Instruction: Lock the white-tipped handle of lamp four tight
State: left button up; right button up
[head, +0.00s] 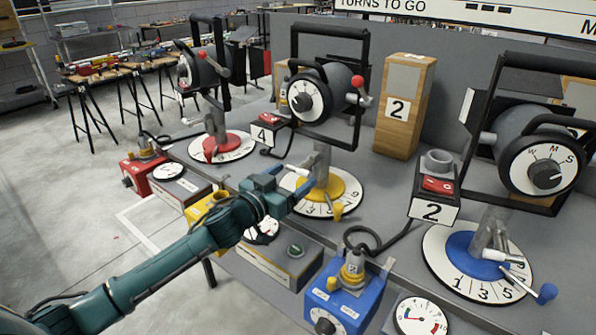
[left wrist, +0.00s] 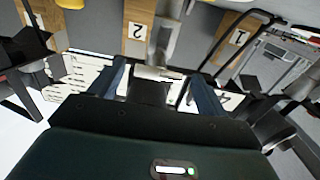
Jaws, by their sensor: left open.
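The lamp with the yellow base (head: 345,183) stands mid-picture in the head view, beside a switch box labelled 4 (head: 265,133). A white-tipped handle (head: 300,171) shows low on its post, and a yellow-tipped lever (head: 337,212) hangs at the base's front. My left gripper (head: 296,184) reaches in from the left, open, at the white-tipped handle. In the left wrist view the handle (left wrist: 160,73) lies across the gap between the open fingers; whether they touch it I cannot tell. My right gripper is out of view.
A red-based lamp (head: 222,143) stands behind left, a blue-based lamp (head: 462,244) at right. A wooden block labelled 2 (head: 404,105) stands behind. Along the bench front are a blue box (head: 340,305), a gauge (head: 420,317) and a yellow box (head: 205,211); cables lie between them.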

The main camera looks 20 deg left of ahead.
aim_at(298, 173)
pick_arm(q)
jog(key=shift+x, duration=1.5)
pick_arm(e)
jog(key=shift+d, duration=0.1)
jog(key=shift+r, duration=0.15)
pick_arm(q)
jog(key=c, duration=1)
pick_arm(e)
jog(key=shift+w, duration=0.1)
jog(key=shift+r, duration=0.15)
